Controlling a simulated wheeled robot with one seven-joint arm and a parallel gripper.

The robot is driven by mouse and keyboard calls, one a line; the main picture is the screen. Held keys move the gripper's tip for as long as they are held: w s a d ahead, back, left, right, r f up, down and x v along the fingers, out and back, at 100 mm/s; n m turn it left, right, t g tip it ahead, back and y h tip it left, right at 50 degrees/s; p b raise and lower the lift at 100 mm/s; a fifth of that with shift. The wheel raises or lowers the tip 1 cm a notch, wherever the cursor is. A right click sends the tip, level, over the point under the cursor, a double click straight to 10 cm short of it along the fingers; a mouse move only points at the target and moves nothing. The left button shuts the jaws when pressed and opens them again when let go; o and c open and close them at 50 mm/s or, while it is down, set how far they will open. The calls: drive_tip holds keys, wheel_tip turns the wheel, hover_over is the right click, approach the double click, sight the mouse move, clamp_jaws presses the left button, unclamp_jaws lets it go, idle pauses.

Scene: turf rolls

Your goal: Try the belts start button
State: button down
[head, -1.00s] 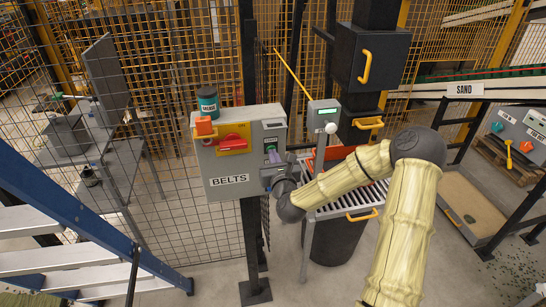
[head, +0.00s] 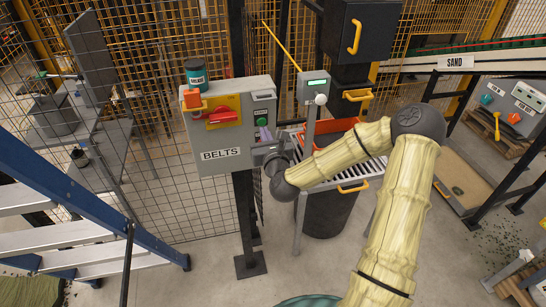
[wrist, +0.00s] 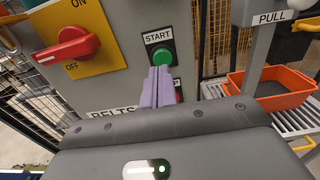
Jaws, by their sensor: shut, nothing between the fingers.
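The grey BELTS control box (head: 203,135) stands on a dark post, left of centre in the head view. Its green START button (wrist: 162,56) shows under the START label in the wrist view and as a small green spot in the head view (head: 261,121). My gripper (wrist: 160,69) is shut and empty, its purple fingers together. In the wrist view the fingertips overlap the lower edge of the START button; whether they touch it I cannot tell. A red button (wrist: 178,92) and its label are mostly hidden behind the fingers.
A red ON/OFF switch (wrist: 67,47) on a yellow plate sits left of the button. A teal tin (head: 195,72) stands on the box. A grey post with a PULL label (wrist: 269,18) and an orange tray (wrist: 272,89) on rollers are to the right. A blue ladder (head: 75,215) is at left.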

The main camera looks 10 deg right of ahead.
drive_tip(key=s+p, duration=0.2)
drive_tip(key=s, duration=0.5)
drive_tip(key=shift+s+d+r, duration=0.2)
drive_tip(key=shift+d+r, duration=0.05)
drive_tip(key=shift+d, duration=0.05)
drive_tip(key=p, duration=0.4)
drive_tip(key=shift+s+p, duration=0.25)
drive_tip(key=shift+p, duration=0.05)
drive_tip(key=s+p, duration=0.1)
drive_tip(key=p, duration=0.1)
drive_tip(key=s+p, duration=0.1)
drive_tip(key=p, duration=0.1)
drive_tip(key=shift+a+f, duration=0.1)
drive_tip(key=shift+f, duration=0.2)
